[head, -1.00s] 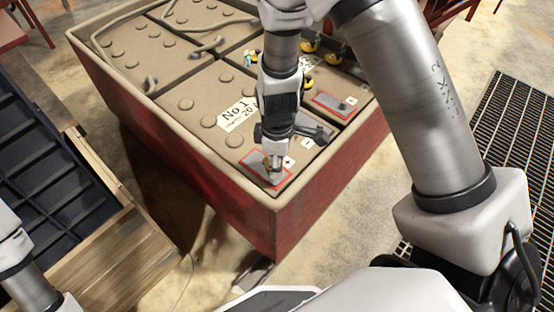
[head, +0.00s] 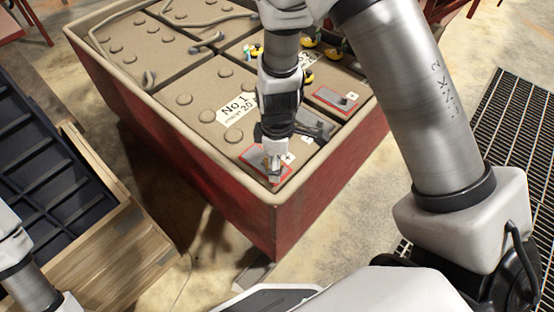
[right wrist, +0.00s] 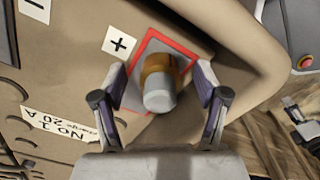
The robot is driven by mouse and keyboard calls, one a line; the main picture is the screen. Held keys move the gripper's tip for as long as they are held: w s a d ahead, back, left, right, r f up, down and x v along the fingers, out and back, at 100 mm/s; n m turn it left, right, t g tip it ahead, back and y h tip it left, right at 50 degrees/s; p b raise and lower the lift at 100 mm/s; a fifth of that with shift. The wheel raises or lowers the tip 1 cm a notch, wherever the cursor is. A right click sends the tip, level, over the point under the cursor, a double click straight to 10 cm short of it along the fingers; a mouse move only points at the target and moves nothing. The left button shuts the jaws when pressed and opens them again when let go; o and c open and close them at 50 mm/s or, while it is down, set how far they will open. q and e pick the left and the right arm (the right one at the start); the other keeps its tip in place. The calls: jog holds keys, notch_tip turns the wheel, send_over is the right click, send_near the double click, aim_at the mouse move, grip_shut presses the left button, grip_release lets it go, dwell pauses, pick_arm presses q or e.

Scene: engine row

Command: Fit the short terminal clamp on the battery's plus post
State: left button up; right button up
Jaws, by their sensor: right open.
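The plus post shows in the right wrist view as a grey cylinder (right wrist: 158,98) beside a plus label (right wrist: 119,43), over a red-outlined plate (right wrist: 183,51). An orange-brown band (right wrist: 160,68), which looks like the short terminal clamp, lies against the cylinder's far part. I cannot tell whether it is fully seated around the post. My right gripper (right wrist: 162,82) is open, with one finger on each side of the cylinder and visible gaps. In the head view the right gripper (head: 273,172) points down at the battery's (head: 180,70) near corner and hides most of the post and clamp.
A raised beige rim (head: 200,150) edges the red battery case. A second red-outlined plate (head: 335,100) with a dark post lies further back. Yellow-and-black items (head: 312,42) sit behind my right arm. A dark divided tray (head: 50,165) on a wooden bench (head: 115,255) stands at left.

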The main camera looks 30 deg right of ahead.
notch_tip(320, 180, up, 12)
dwell(0.3)
dwell(0.5)
